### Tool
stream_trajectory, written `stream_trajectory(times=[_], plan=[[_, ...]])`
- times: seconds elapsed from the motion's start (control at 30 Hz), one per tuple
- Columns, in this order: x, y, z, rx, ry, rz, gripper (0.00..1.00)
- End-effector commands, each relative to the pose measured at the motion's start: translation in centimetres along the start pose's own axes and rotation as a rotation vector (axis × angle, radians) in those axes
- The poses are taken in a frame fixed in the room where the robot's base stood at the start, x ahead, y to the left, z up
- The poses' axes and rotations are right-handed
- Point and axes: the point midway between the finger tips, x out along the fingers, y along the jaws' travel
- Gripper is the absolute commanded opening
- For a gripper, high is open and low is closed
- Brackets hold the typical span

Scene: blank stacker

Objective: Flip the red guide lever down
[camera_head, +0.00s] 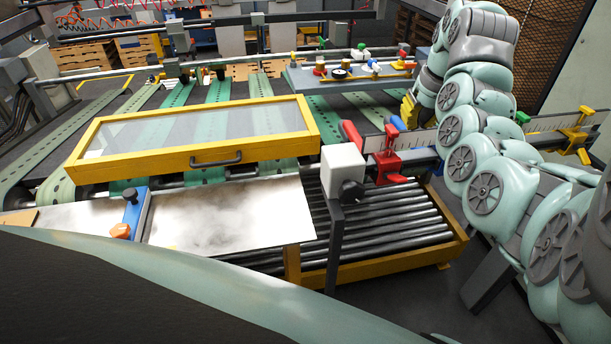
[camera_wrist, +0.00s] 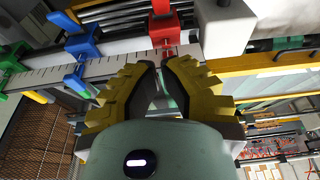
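A red guide clamp with its lever (camera_head: 388,163) sits on the scaled rail, right of the white block, in the head view. It also shows at the top middle of the wrist view (camera_wrist: 164,28), with a red stem pointing toward my fingertips. I cannot tell the lever's exact tilt. My gripper (camera_head: 408,108) has yellow ribbed fingers, partly hidden by my arm in the head view. In the wrist view my gripper (camera_wrist: 161,65) has its fingertips close together, with a narrow gap and nothing seen held. The tips appear just short of the red clamp; contact cannot be told.
A blue clamp (camera_wrist: 82,47) stands beside the red one on the rail. A white block with a black knob (camera_head: 343,172) stands left of the red clamp. Rollers (camera_head: 390,225) lie below. A yellow-framed clear cover (camera_head: 200,158) and a metal sheet (camera_head: 230,212) lie left.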

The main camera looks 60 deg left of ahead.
Motion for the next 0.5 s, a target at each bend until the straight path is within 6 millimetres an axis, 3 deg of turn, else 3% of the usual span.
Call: stream_trajectory(times=[0.43, 0.5], plan=[[3.0, -0.1, -0.1, -0.002, -0.004, 0.0, 0.0], [4.2, -0.2, 0.0, -0.004, -0.008, -0.004, 0.0]])
